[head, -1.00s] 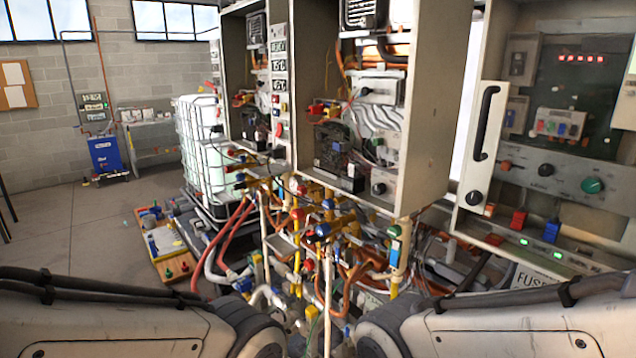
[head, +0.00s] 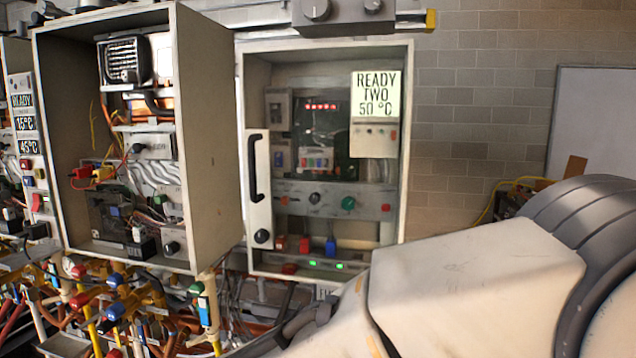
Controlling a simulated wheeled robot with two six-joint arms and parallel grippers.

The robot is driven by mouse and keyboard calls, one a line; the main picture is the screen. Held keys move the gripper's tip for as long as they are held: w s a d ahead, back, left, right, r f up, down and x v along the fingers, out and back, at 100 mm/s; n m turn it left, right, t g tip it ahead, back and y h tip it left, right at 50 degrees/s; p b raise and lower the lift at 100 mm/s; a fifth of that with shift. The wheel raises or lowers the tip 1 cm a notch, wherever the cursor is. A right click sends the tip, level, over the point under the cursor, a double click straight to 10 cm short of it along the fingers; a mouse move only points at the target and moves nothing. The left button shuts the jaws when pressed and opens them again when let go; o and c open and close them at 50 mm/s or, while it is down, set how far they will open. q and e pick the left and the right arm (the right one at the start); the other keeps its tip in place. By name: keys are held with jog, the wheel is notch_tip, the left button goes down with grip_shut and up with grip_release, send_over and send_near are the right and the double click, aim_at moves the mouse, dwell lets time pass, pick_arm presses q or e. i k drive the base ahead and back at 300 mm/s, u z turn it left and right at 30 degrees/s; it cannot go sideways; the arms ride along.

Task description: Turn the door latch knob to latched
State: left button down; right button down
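The likely door latch knob (head: 262,236) is a small round black knob low on a narrow white door panel (head: 258,205). A black vertical bar handle (head: 253,168) is above it. The panel stands at the left side of the open control cabinet (head: 408,130). The knob is too small for me to read its setting. My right arm fills the lower right, but its gripper is out of view. My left arm and gripper are not in view.
An open grey heater cabinet (head: 207,130) stands left of the control cabinet. Pipes and coloured valves (head: 115,310) crowd the lower left. A sign (head: 376,95) reads "READY TWO 50 °C". A whiteboard (head: 600,120) is on the brick wall at right.

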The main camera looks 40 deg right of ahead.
aim_at(261, 236)
jog(key=u, duration=0.05)
jog(key=k, duration=1.1)
jog(key=z, duration=0.55)
jog(key=i, duration=0.55)
jog(key=u, duration=0.05)
